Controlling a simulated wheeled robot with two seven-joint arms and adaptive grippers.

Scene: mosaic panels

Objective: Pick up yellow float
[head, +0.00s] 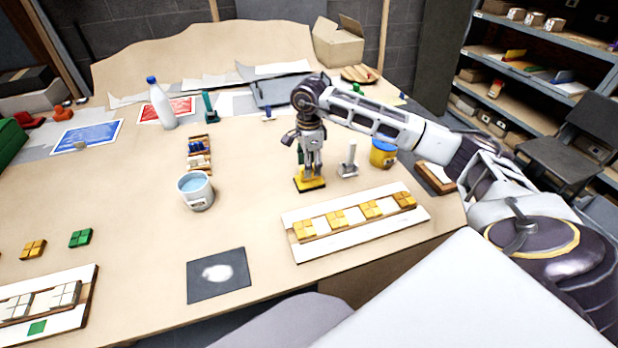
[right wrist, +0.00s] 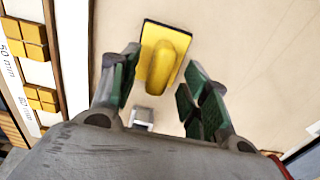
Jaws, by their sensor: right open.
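The yellow float (head: 311,185) lies flat on the table near its middle, with its handle up. In the right wrist view the float (right wrist: 163,62) shows a yellow rectangular plate with a dark rim and a rounded yellow handle. My right gripper (head: 312,170) points down over it and hides part of it in the head view. In the right wrist view the right gripper (right wrist: 163,72) is open, one green-padded finger on each side of the handle. A gap shows on both sides. My left gripper is not in view.
A grey upright tool (head: 348,162) and a blue-and-yellow tub (head: 383,154) stand right of the float. A white board (head: 310,252) with yellow tiles lies in front. A bucket (head: 196,192) stands left. Bare table lies between bucket and float.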

